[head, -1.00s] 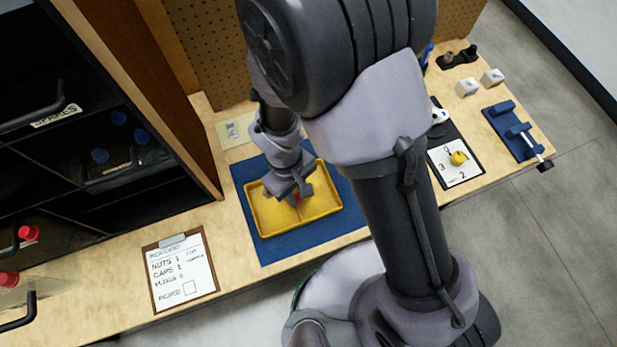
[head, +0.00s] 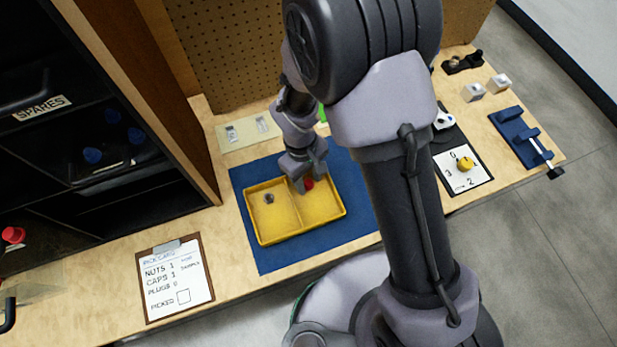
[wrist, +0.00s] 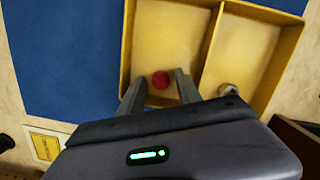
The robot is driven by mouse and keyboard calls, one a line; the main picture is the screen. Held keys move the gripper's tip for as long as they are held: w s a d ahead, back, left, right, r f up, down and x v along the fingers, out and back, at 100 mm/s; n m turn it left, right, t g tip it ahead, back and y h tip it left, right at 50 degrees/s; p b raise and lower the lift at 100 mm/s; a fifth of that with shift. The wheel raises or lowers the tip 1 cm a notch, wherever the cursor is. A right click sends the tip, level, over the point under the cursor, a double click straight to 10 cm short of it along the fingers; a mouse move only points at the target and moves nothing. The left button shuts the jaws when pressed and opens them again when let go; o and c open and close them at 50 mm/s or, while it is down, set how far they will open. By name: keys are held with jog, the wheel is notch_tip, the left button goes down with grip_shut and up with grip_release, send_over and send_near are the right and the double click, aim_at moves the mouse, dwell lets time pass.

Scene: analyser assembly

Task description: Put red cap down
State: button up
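The red cap (head: 308,184) lies in the right compartment of the yellow tray (head: 262,240), seen in the head view. My gripper (head: 303,186) is lowered over that compartment. In the wrist view, the red cap (wrist: 160,80) sits between the two parted fingertips of my gripper (wrist: 158,88), with a gap on both sides. The gripper is open. A small grey nut (head: 269,198) lies in the tray's other compartment, and it also shows in the wrist view (wrist: 228,90).
The tray stands on a blue mat (head: 273,262). A pick-card clipboard (head: 176,282) lies to the left, near a dark spares shelf (head: 60,120). My arm crosses the bench right of the tray. A yellow knob (head: 466,163) and a blue fixture (head: 522,138) are farther right.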

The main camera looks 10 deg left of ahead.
jog(key=w+d+r+m+t+y+p, duration=0.1)
jog(key=d+r+m+p, duration=0.2)
jog(key=r, duration=0.9)
jog(key=w+d+r+m+t+y+p, duration=0.1)
jog(key=d+r+m+p, duration=0.1)
jog(key=r, duration=1.1)
jog(key=s+d+r+m+t+y, duration=0.1)
jog(key=s+d+r+m+t, duration=0.3)
jog(key=s+d+r+m, duration=0.6)
notch_tip(320, 180, up, 3)
jog(key=shift+s+d+f+t, duration=0.2)
jog(key=shift+d+t, duration=0.2)
jog(key=shift+d, duration=0.5)
